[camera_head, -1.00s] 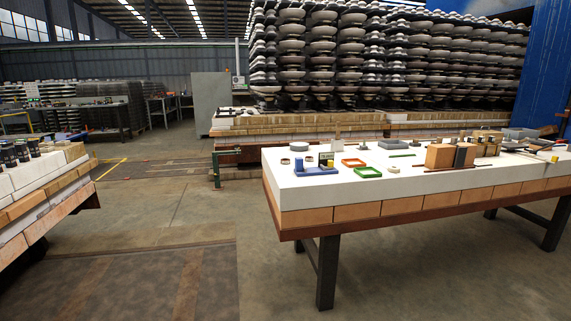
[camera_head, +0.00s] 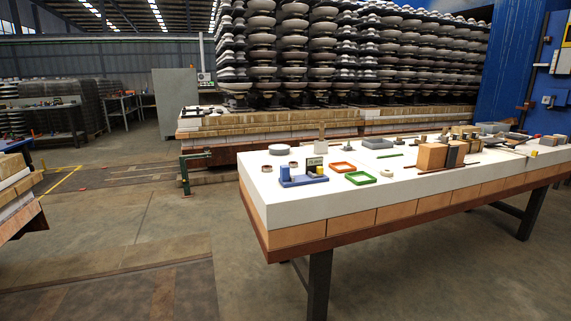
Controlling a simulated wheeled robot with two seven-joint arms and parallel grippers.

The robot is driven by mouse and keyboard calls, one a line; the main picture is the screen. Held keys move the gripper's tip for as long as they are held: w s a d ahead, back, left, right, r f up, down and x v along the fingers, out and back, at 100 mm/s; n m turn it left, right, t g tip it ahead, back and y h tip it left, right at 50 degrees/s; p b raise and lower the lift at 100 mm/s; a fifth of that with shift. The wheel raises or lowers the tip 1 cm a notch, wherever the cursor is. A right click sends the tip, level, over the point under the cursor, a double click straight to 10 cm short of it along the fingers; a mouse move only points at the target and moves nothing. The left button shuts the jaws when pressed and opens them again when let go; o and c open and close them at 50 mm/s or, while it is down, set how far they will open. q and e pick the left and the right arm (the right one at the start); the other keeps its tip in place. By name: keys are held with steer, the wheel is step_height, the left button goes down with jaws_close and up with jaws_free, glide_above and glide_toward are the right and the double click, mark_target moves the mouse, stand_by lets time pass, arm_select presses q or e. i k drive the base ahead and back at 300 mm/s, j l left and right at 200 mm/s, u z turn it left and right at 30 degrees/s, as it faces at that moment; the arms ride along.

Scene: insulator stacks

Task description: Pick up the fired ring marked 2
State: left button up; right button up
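Small rings lie on the white-topped table in the head view. A pale ring (camera_head: 386,173) lies right of the green square frame. A small brownish ring (camera_head: 267,168) and another one (camera_head: 293,165) stand at the table's left end. A wider grey ring (camera_head: 279,149) lies behind them. No number can be read on any ring at this distance, so I cannot tell which is marked 2. Neither of my grippers is in view.
The table (camera_head: 262,206) fills the right half. On it are a blue holder (camera_head: 304,181), a green frame (camera_head: 361,178), an orange frame (camera_head: 342,167), and brown blocks (camera_head: 432,156). Open floor (camera_head: 150,215) lies to the left. Insulator stacks (camera_head: 293,55) stand behind.

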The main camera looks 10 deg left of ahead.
mark_target(265, 169)
steer(key=i+j+z, duration=0.4)
steer(key=j, duration=0.25)
steer(key=i+j+z, duration=0.15)
steer(key=j, duration=0.25)
steer(key=i+j+z, duration=0.2)
steer(key=j, duration=0.2)
steer(key=i+j+z, duration=0.2)
steer(key=j, duration=0.2)
steer(key=j+z, duration=0.2)
steer(key=j, duration=0.2)
